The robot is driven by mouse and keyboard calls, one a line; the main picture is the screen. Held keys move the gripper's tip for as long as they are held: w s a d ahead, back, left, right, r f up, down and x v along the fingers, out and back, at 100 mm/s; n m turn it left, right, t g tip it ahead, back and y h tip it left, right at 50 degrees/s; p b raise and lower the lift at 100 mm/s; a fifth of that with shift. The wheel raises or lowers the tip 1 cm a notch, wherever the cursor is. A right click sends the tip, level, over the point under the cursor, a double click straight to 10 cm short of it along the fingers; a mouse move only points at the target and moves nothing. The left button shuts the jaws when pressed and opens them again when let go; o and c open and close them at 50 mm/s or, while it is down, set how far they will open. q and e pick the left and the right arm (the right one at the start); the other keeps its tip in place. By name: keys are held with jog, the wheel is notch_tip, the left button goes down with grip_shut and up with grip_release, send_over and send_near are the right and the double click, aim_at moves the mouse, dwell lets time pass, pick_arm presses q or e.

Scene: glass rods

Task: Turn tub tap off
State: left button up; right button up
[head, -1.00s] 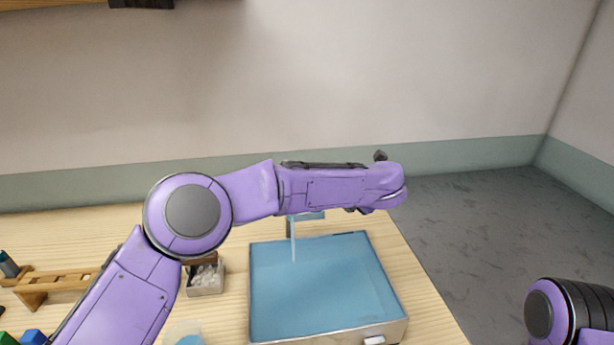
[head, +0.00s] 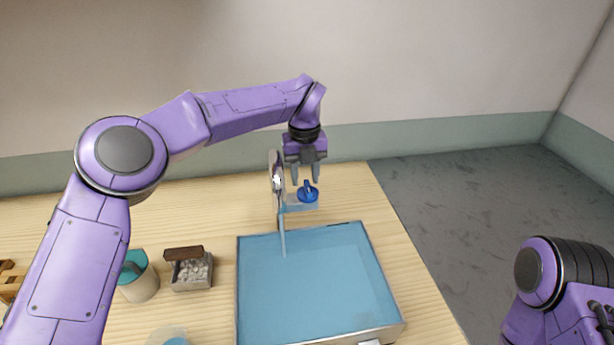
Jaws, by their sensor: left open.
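The tub (head: 318,285) is a square basin full of blue water on the wooden table. A silver spout (head: 277,180) stands at its back edge, and a stream of water (head: 282,235) runs from it into the tub. The blue tap handle (head: 308,194) sits on a pale blue base just right of the spout. My left gripper (head: 306,182) points down over the handle, open, with its fingertips close to it on either side; I cannot tell whether they touch. Only part of my right arm shows at the lower right; its gripper is out of view.
A clear dish (head: 168,337) and a wooden rack (head: 10,280) are further front and left. The table's right edge is clear.

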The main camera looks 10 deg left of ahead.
pick_arm(q)
jog(key=shift+w+d+f, duration=0.2)
jog(key=shift+w+f, duration=0.25)
jog(key=shift+f, duration=0.3)
jog(key=shift+d+f, duration=0.2)
jog(key=shift+s+r, duration=0.25)
jog(key=shift+s, duration=0.25)
jog(key=shift+s+a, duration=0.1)
jog(key=shift+a, duration=0.05)
jog(key=shift+c, duration=0.6)
jog(key=c, duration=0.5)
jog(key=shift+w, duration=0.2)
grip_shut()
jog(key=shift+s, duration=0.1)
